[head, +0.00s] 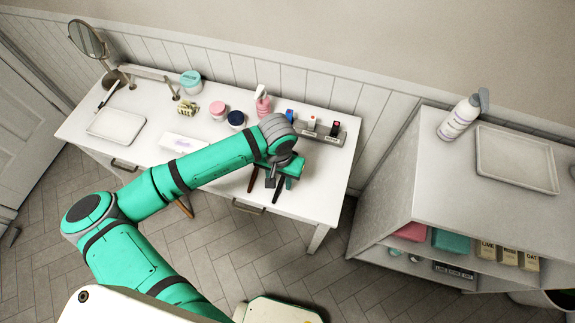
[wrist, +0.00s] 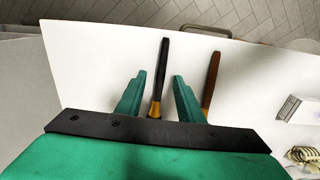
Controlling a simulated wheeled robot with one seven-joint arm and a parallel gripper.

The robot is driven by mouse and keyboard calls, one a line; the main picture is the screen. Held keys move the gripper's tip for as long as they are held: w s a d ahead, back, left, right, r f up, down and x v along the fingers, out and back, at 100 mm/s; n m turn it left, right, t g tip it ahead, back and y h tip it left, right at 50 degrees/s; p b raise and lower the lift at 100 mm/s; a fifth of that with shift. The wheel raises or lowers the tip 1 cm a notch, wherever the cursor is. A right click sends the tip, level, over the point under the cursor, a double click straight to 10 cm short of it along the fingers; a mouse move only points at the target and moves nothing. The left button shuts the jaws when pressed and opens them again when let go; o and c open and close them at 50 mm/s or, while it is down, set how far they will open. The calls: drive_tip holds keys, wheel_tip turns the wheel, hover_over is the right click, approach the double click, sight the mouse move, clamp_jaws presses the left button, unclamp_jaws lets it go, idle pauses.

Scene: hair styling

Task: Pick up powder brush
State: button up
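Two brushes lie side by side on the white table (head: 318,200), handles toward its front edge. One has a black handle and a gold collar (wrist: 160,75); in the head view its dark handle (head: 277,190) shows below my gripper. The other has a brown handle (wrist: 212,80) and lies beside it; it also shows in the head view (head: 253,181). The brush heads are hidden by my gripper, so I cannot tell which is the powder brush. My gripper (wrist: 160,76) is open, its green fingers on either side of the black-handled brush, apart from it.
A grey holder with several small items (head: 322,137), a pink pump bottle (head: 262,104) and jars stand along the table's back. A white box (head: 183,142) and a hair clip (head: 187,109) lie left. A shelf unit (head: 420,185) stands right. The table's front right is clear.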

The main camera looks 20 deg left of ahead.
drive_tip(key=shift+f, duration=0.6)
drive_tip(key=c, duration=0.9)
clamp_jaws()
drive_tip(key=shift+r, duration=0.15)
